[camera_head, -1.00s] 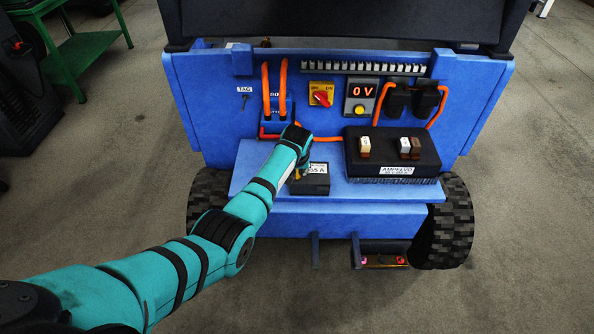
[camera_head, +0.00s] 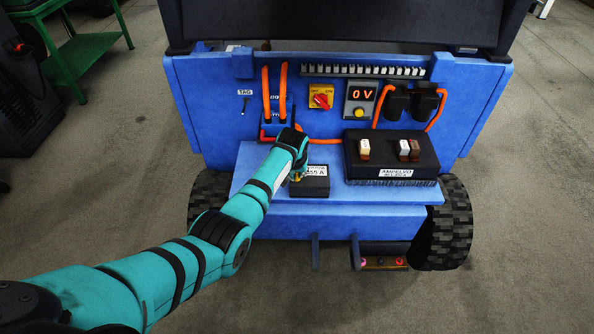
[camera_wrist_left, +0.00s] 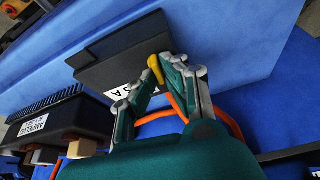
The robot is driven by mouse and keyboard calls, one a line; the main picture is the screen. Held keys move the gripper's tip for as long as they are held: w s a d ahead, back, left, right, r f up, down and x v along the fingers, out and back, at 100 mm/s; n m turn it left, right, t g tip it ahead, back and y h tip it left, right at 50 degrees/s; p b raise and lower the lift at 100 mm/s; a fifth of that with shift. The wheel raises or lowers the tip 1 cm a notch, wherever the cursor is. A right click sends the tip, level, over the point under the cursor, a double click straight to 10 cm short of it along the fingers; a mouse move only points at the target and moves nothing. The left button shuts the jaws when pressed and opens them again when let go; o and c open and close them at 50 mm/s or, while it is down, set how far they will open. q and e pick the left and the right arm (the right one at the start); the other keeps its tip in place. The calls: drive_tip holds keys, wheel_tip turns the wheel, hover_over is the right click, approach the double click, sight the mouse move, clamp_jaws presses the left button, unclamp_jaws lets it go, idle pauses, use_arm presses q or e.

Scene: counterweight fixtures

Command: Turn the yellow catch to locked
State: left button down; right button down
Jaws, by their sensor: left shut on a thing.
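The yellow catch (camera_wrist_left: 155,70) sits at the edge of a black box (camera_head: 316,187) with a white label ending in "A". The box lies on the blue ledge of the cart, and it also shows in the left wrist view (camera_wrist_left: 115,52). My left gripper (camera_wrist_left: 165,66) is shut on the yellow catch, with its fingertips close together around it. In the head view my left gripper (camera_head: 297,178) is small and partly hidden by my own wrist, and only a speck of yellow shows there. I cannot read the catch's markings. My right gripper is in neither view.
A larger black block (camera_head: 391,158) with several small fuses stands to the right on the ledge. Orange cables (camera_head: 265,92) loop behind my left wrist.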

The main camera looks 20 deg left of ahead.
use_arm(q)
drive_tip(key=m+h+p, duration=0.1)
drive_tip(key=m, duration=0.1)
drive_tip(key=shift+a+r+m, duration=0.1)
drive_tip(key=shift+m, duration=0.2)
drive_tip(key=m+h, duration=0.1)
drive_tip(key=m, duration=0.1)
drive_tip(key=shift+m, duration=0.4)
drive_tip(key=m+b, duration=0.1)
drive_tip(key=m+h+b, duration=0.1)
drive_tip(key=m, duration=0.1)
drive_tip(key=shift+f+m+g, duration=0.2)
drive_tip(key=shift+m+g, duration=0.1)
drive_tip(key=shift+g, duration=0.1)
drive_tip(key=shift+m+h+b, duration=0.3)
drive_tip(key=shift+m+b, duration=0.3)
drive_tip(key=shift+m, duration=0.2)
drive_tip(key=shift+r, duration=0.1)
drive_tip(key=c, duration=1.4)
unclamp_jaws()
drive_tip(key=shift+c, duration=0.2)
drive_tip(key=v, duration=1.2)
drive_tip(key=shift+w, duration=0.25)
